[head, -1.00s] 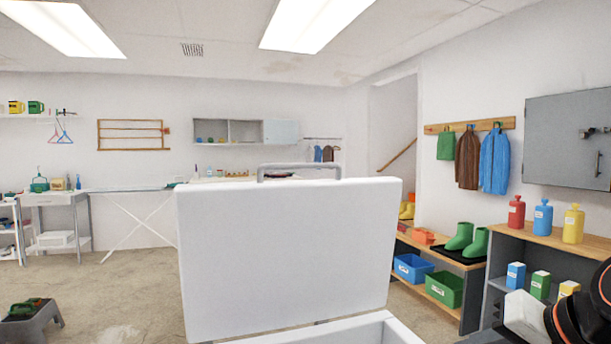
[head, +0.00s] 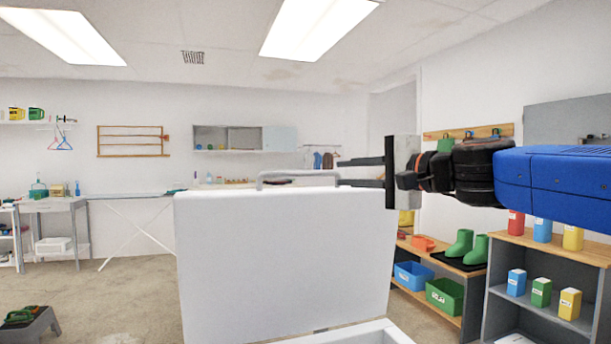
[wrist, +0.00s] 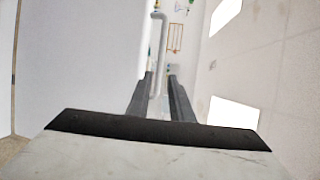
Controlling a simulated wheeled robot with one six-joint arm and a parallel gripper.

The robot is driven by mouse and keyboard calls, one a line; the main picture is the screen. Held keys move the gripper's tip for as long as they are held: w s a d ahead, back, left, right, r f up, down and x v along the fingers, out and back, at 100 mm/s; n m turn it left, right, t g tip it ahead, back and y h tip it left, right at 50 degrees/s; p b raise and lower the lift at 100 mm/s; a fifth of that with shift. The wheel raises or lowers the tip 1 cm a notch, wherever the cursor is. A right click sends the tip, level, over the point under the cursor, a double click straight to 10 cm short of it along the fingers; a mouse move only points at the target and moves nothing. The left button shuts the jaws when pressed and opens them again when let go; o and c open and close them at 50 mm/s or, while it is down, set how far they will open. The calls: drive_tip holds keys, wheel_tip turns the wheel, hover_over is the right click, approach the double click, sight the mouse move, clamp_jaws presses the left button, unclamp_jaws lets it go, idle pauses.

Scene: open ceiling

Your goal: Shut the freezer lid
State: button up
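The freezer lid (head: 283,260) is a white slab standing raised, nearly upright, in the middle of the head view. A grey bar handle (head: 298,174) runs along its top edge. A bit of the white freezer rim (head: 385,332) shows below the lid; the rest is out of frame. My gripper (head: 339,172) is at the lid's top right corner, fingers pointing left towards the handle's right end, one above the other. In the wrist view the fingers (wrist: 160,77) are apart, with the handle (wrist: 158,40) seen along the gap between them. I cannot tell whether they touch it.
A shelf unit (head: 550,238) with bottles and cartons stands at the right. A bench with green boots (head: 467,246) and bins is behind it. A grey step stool (head: 30,328) is on the floor at lower left. The floor left of the lid is otherwise mostly clear.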

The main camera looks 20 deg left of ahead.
sight(308, 174)
drive_tip(key=x, duration=1.4)
drive_tip(key=shift+w, duration=0.1)
clamp_jaws()
